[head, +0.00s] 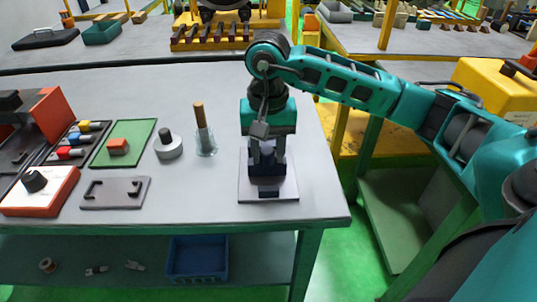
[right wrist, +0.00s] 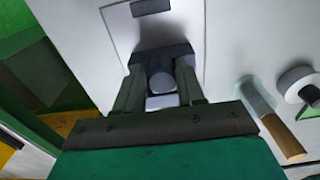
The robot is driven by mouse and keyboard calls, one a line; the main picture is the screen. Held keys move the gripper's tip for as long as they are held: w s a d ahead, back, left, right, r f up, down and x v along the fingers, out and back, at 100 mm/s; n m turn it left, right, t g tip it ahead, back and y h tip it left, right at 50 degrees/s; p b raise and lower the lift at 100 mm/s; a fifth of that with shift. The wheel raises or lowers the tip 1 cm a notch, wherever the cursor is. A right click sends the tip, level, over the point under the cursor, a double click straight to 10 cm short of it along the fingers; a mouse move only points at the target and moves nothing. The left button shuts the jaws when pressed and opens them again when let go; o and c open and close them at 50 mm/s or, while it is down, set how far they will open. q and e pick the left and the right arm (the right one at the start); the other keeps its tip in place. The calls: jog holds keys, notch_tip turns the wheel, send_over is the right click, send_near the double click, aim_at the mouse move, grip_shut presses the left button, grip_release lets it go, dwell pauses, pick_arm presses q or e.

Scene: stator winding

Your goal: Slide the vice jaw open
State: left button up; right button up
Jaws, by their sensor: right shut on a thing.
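The vice has a dark blue jaw (head: 267,185) on a pale flat plate (head: 247,192) near the table's front right. A smaller dark block (head: 268,194) stands at the plate's front; it shows at the top of the right wrist view (right wrist: 150,7), with bare plate between it and the jaw. My right gripper (head: 267,156) points down, shut on the jaw. In the right wrist view, its fingers (right wrist: 159,76) sit on either side of the jaw (right wrist: 150,55), with a round grey part between them. Fingertip contact is partly hidden. My left gripper is out of view.
Left of the vice stand a glass beaker with a brown rod (head: 205,140), a grey knobbed weight (head: 168,146), a handled plate (head: 115,193) and a green mat (head: 124,130). The table's right edge is close to the vice. A blue bin (head: 198,258) sits below.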

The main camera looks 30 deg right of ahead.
jog(key=shift+s+a+f, duration=0.15)
jog(key=shift+a+f, duration=0.05)
jog(key=shift+f, duration=0.2)
jog(key=shift+s+a, duration=0.1)
jog(key=shift+s, duration=0.05)
jog(key=shift+s+a, duration=0.5)
jog(key=shift+s, duration=0.25)
jog(key=o, duration=0.3)
jog(key=shift+s, duration=0.1)
jog(key=o, duration=0.4)
jog(key=shift+a, duration=0.1)
jog(key=shift+d+r, duration=0.1)
jog(key=shift+d, duration=0.1)
jog(key=shift+d+r+p, duration=0.15)
jog(key=shift+r+p, duration=0.45)
jog(key=shift+r, duration=0.25)
jog(key=shift+w+r+p, duration=0.2)
jog(key=shift+r+p, duration=1.05)
jog(key=shift+r, duration=1)
